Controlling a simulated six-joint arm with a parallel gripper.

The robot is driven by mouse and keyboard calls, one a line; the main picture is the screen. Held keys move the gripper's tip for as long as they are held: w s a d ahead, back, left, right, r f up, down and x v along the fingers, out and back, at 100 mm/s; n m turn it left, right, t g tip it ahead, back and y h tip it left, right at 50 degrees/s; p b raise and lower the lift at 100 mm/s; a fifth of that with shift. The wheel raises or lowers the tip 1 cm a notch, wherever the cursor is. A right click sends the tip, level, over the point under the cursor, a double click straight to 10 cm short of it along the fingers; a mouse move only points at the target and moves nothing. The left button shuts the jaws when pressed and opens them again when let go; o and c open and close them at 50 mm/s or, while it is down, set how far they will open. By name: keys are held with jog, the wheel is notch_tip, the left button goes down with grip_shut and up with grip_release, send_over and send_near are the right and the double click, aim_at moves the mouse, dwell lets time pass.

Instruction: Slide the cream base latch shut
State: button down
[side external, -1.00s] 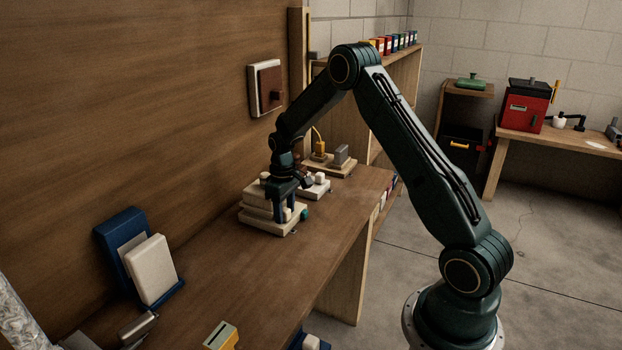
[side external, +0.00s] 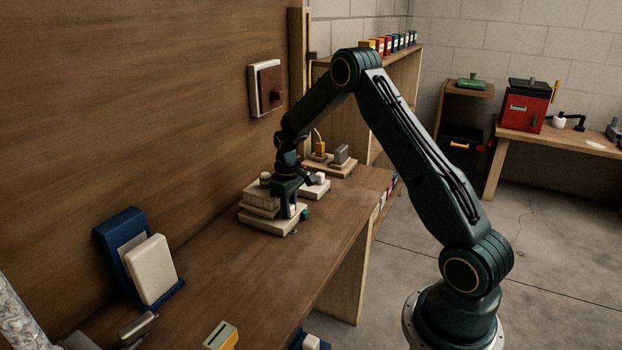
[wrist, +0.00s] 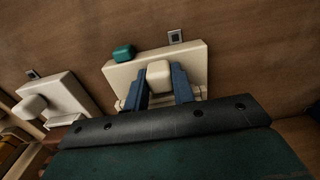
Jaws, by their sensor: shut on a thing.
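The cream base (side external: 262,222) is a stepped block on the wooden bench near the wall. Its cream latch knob (wrist: 159,74) shows in the wrist view between the two blue fingers of my gripper (wrist: 159,86). My gripper is shut on the knob, and in the side external view the gripper (side external: 288,212) points down at the front of the base and hides most of the knob. A teal piece (wrist: 123,53) sits at one corner of the base. How far the latch is along its travel cannot be told.
A blue stand with a cream panel (side external: 152,270) is at the near left. The bench between is clear.

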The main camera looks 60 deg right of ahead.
jog(key=shift+d, duration=0.7)
jog(key=c, duration=1.2)
grip_release()
jog(key=shift+o, duration=0.2)
jog(key=shift+r, duration=0.2)
notch_tip(320, 180, up, 14)
jog(key=shift+f, duration=0.25)
